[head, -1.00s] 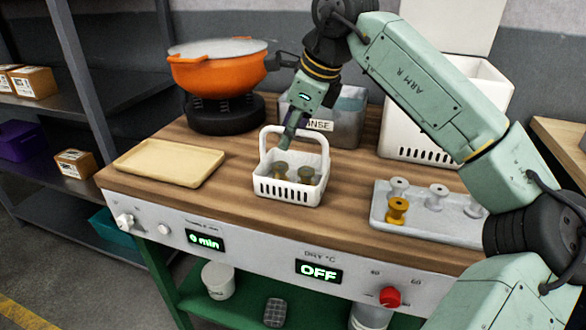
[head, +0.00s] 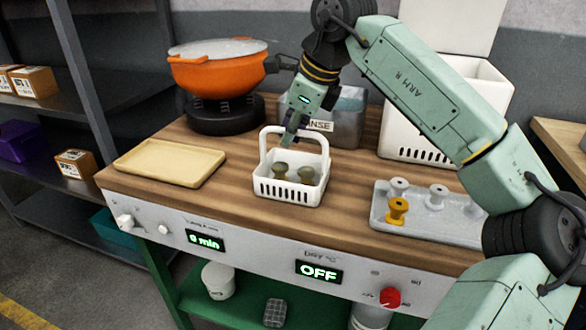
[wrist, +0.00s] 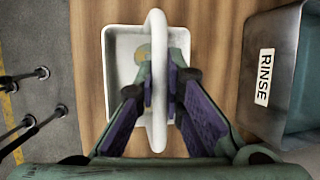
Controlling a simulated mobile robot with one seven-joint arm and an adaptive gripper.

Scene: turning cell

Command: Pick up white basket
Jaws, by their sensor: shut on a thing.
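The white basket (head: 289,190) stands upright on the wooden bench top, with its handle arching over it. Two dull olive-brown spools (head: 306,174) lie inside it. My gripper (head: 290,137) reaches down from above and is shut on the basket's handle near its top. In the wrist view the handle (wrist: 157,90) runs between the purple-padded fingers of my gripper (wrist: 161,88). The basket's inside (wrist: 124,50) shows beneath, partly hidden by the fingers.
A rinse tub (head: 340,118) stands just behind the basket. An orange pot (head: 217,72) sits on a burner at back left. A beige tray (head: 170,162) lies left. A grey tray (head: 420,228) with several spools lies right. A white perforated bin (head: 440,120) stands at back right.

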